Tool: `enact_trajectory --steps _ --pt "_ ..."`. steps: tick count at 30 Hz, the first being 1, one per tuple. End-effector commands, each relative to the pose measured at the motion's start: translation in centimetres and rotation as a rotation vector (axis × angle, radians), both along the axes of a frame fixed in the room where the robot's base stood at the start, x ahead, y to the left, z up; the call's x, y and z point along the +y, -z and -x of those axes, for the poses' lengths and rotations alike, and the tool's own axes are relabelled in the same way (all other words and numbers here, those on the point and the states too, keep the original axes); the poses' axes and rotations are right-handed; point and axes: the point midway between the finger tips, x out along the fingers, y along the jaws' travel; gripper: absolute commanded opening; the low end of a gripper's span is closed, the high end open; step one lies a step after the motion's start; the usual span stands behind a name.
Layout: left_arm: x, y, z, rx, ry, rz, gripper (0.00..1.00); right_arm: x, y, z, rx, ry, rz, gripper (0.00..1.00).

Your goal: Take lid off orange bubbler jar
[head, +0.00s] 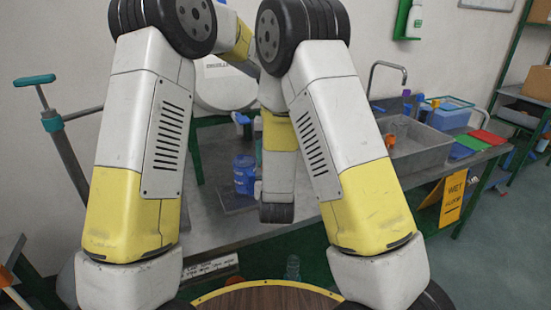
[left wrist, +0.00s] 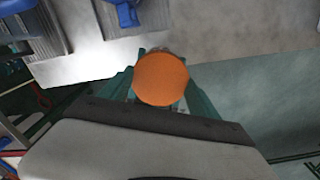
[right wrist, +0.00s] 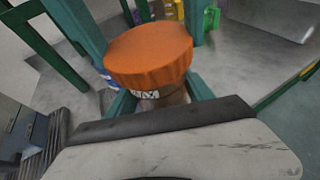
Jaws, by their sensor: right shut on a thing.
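An orange round lid (right wrist: 148,52) shows in the right wrist view, seated on a jar neck with a white label (right wrist: 160,97). My right gripper (right wrist: 160,90) is shut around the jar just below the lid; its fingertips are partly hidden. In the left wrist view an orange disc, apparently the same lid (left wrist: 161,78), is seen from above. The fingers of my left gripper (left wrist: 160,88) lie on either side of it, their tips hidden by it, so their grip is unclear. In the head view my arms hide both grippers and the jar.
A work table behind carries a blue container (head: 244,175), a grey sink tub (head: 420,143), a blue bin (head: 447,116) and red and green pads (head: 487,137). A yellow wet-floor sign (head: 452,200) stands at the right. A teal-handled pole (head: 62,135) is at the left.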

Motion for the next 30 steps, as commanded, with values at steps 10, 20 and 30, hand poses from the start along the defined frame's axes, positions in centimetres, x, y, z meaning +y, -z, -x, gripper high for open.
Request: enact_trajectory --steps 10,20,30 --pt "-0.52 -0.12 0.09 -0.001 -0.126 0.007 0.22 0.51 -0.07 0.00 -0.002 -0.012 -0.002 0.00" --pt "-0.66 -0.22 -0.09 -0.002 -0.854 0.010 0.22 0.71 -0.07 0.04 -0.001 -0.018 -0.002 0.00" --pt "-0.55 -0.32 -0.26 -0.001 -1.653 0.015 0.22 0.89 -0.06 0.11 -0.001 -0.022 -0.002 0.00"
